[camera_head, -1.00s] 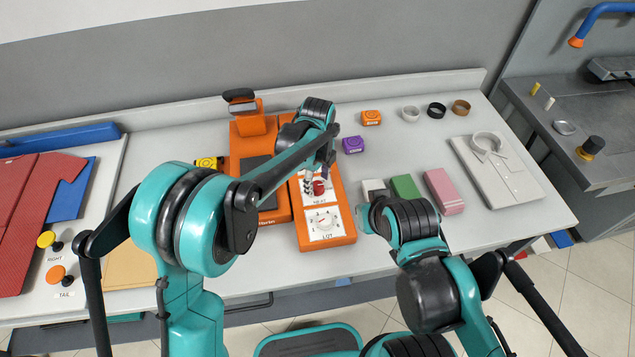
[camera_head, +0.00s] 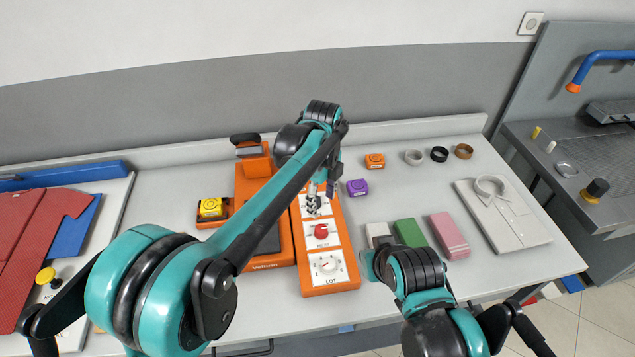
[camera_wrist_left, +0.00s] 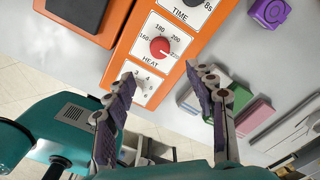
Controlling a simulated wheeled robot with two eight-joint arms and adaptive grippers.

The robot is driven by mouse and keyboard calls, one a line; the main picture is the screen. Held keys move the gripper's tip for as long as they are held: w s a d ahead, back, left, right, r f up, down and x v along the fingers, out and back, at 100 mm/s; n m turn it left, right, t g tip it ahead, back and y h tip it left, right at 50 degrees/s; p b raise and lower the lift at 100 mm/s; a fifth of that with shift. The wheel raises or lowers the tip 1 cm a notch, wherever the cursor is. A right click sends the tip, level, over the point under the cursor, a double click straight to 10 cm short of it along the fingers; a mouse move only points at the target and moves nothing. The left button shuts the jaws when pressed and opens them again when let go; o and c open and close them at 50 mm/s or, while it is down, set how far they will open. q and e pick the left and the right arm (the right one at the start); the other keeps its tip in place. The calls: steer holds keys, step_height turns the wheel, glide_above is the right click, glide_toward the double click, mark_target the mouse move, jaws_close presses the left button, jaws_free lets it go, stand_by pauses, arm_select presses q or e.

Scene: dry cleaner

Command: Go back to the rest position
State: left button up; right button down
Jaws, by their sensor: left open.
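My left arm reaches in from the left across the orange machine. My left gripper (camera_head: 322,190) is above the upper part of the orange control panel (camera_head: 331,269). In the left wrist view the left gripper (camera_wrist_left: 168,98) has its fingers spread apart with nothing between them. The panel there shows a red HEAT knob (camera_wrist_left: 160,47) and a TIME dial above it. My right arm (camera_head: 420,290) is folded at the lower right; its gripper is not visible.
A purple block (camera_head: 357,187) and an orange block (camera_head: 374,161) lie right of the panel. White, green (camera_head: 409,232) and pink (camera_head: 449,236) blocks lie near the front. A folded shirt (camera_head: 505,216) is at right, red garments (camera_head: 38,235) at left. Several rings stand at the back.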

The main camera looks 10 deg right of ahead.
arm_select(q)
steer(key=s+a+r+n+t+h+b, duration=0.1)
steer(key=s+a+r+n+t, duration=0.15)
steer(key=a+n, duration=0.45)
steer(key=s+a+r+n+t, duration=0.1)
steer(key=s+a+n, duration=0.35)
steer(key=a, duration=0.45)
steer(key=s+a+f+n+t+y+b, duration=0.1)
steer(key=s+a+f+n+t, duration=0.2)
steer(key=s+a+n, duration=0.7)
step_height(320, 180, down, 3)
steer(key=a+n, duration=0.2)
steer(key=n, duration=0.3)
steer(key=shift+s+a+n+t+b, duration=0.3)
steer(key=shift+n+t+b, duration=0.05)
steer(key=shift+b, duration=0.05)
steer(key=shift+r, duration=0.1)
